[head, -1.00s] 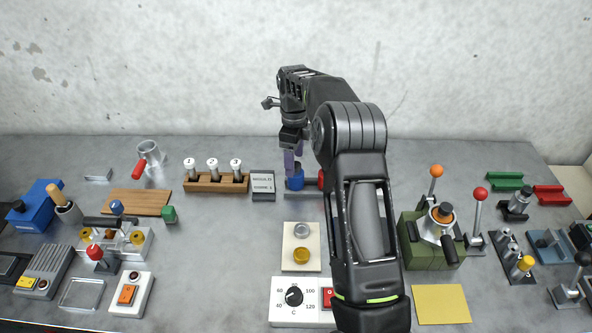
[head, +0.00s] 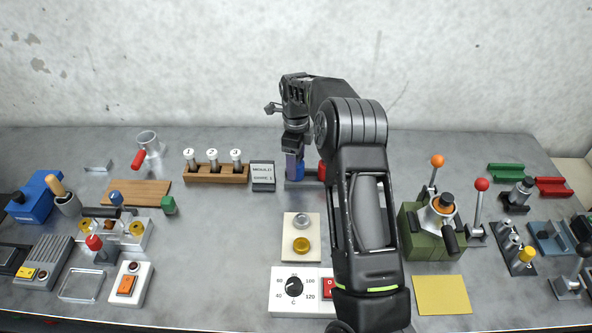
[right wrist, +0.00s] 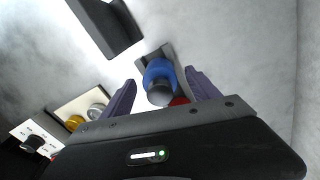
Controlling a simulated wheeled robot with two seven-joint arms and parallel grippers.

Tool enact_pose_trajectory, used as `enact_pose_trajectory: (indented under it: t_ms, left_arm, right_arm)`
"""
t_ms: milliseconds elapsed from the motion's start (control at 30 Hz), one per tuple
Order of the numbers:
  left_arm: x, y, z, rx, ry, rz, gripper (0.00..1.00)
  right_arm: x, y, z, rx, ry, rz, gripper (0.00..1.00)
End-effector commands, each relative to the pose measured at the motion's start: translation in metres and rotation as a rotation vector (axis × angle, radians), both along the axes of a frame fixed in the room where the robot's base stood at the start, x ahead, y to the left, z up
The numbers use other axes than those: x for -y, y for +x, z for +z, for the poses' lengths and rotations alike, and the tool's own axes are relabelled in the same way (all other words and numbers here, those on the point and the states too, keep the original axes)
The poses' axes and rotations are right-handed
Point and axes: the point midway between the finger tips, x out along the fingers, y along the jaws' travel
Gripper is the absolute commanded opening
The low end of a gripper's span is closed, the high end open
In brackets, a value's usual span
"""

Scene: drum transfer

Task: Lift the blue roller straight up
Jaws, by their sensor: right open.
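The blue roller (head: 299,171) sits at the back middle of the table, partly hidden by my right gripper (head: 293,163) in the head view. In the right wrist view the blue roller (right wrist: 157,72) has a dark grey end facing the camera and sits on a grey base (right wrist: 143,53). The purple fingers of my right gripper (right wrist: 160,93) are open, one on each side of the roller, with a visible gap on both sides. My left gripper is not in view.
A dark block (head: 262,176) with a label and a wooden rack (head: 216,174) with white-topped pegs stand left of the roller. A cream plate (head: 302,246) with two round knobs lies in front.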

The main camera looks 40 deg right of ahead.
Motion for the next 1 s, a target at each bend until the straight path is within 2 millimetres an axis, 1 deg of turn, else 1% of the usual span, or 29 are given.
enact_pose_trajectory:
  t_ms: [33,100,200,800,833,1000]
  left_arm:
    - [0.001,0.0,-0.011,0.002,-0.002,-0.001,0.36]
    - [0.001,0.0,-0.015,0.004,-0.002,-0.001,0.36]
    - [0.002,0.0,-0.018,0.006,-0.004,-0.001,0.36]
    - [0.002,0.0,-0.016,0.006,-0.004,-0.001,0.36]
    - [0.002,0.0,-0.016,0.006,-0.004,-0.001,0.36]
    - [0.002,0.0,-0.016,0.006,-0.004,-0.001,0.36]
  right_arm:
    - [0.0,-0.001,-0.015,-0.002,0.002,0.0,0.7]
    - [0.0,-0.001,-0.024,-0.001,0.002,-0.001,0.7]
    - [0.0,0.0,-0.03,-0.001,0.001,-0.001,0.7]
    - [0.0,0.0,-0.029,0.001,0.001,0.0,0.7]
    - [0.0,0.0,-0.029,0.001,0.001,0.0,0.69]
    - [0.0,0.0,-0.029,0.0,0.001,0.0,0.55]
